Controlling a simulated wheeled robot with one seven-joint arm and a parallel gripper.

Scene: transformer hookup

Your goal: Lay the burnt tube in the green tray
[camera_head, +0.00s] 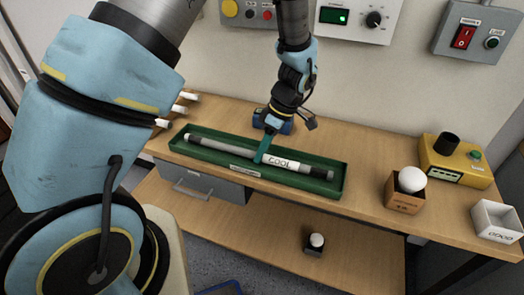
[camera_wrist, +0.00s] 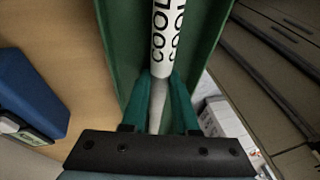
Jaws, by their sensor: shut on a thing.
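The burnt tube (camera_head: 218,150) is grey with dark ends and a white label reading COOL. It lies lengthwise within the outline of the long green tray (camera_head: 320,188) on the wooden bench. My gripper (camera_head: 260,160) comes down from above with teal fingers and is shut on the tube near its middle, just left of the label. In the wrist view the fingers (camera_wrist: 160,92) close around the tube (camera_wrist: 160,55), with the green tray (camera_wrist: 209,45) behind it. I cannot tell whether the tube touches the tray floor.
A blue device (camera_head: 274,121) stands behind the tray. To the right are a cardboard box (camera_head: 404,201) with a white bulb, a yellow unit (camera_head: 452,165) and a white open box (camera_head: 497,221). White tube ends (camera_head: 186,96) show at the left.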

